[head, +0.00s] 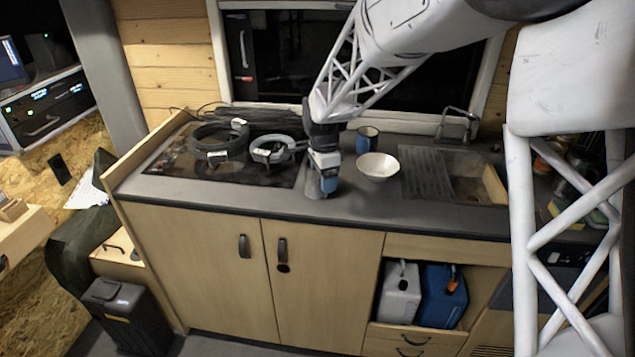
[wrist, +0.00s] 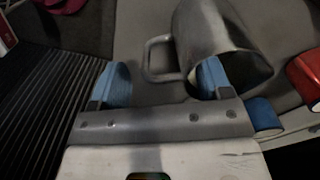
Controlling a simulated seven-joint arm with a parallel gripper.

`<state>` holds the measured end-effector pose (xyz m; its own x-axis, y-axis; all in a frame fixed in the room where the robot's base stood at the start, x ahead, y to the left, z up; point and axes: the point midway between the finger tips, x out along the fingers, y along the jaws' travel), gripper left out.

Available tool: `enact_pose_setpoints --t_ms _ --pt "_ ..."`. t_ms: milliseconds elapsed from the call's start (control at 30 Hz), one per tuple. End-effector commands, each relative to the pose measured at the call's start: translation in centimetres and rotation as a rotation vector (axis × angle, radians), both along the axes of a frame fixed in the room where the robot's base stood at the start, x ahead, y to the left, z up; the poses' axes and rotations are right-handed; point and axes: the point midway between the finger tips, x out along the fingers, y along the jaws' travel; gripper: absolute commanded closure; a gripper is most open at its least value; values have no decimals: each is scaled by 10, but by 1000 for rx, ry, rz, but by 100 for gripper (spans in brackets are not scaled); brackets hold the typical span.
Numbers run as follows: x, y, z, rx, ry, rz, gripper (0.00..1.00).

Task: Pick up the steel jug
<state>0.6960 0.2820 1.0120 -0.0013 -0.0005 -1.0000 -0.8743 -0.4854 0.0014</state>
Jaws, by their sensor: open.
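The steel jug (wrist: 207,32) is a plain grey vessel in the upper middle of the wrist view. Its open mouth faces the lower right of that picture, and its loop handle (wrist: 150,58) points left. I cannot tell whether it stands or lies. My gripper (wrist: 162,80) is open, with blue fingertips spread apart. The handle shows between the two fingers, and the right finger overlaps the jug's body near the rim; contact is unclear. In the head view my gripper (head: 327,184) is low over the counter's front part, and I cannot clearly make out the jug there.
A white bowl (head: 378,167) and a blue cup (head: 367,139) stand right of my gripper on the counter (head: 250,194). A hob with black and grey rings (head: 218,143) lies left. A sink (head: 462,180) is right. A red object (wrist: 306,75) is right of the jug in the wrist view.

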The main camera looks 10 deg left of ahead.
Motion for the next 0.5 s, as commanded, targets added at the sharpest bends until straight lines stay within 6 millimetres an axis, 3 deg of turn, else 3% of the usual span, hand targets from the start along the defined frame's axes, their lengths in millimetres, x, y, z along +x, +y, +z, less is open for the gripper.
enact_pose_setpoints --t_ms 200,500 --pt "0 0 -16 0 -1 0 29" --pt "0 0 -17 0 -1 0 29"
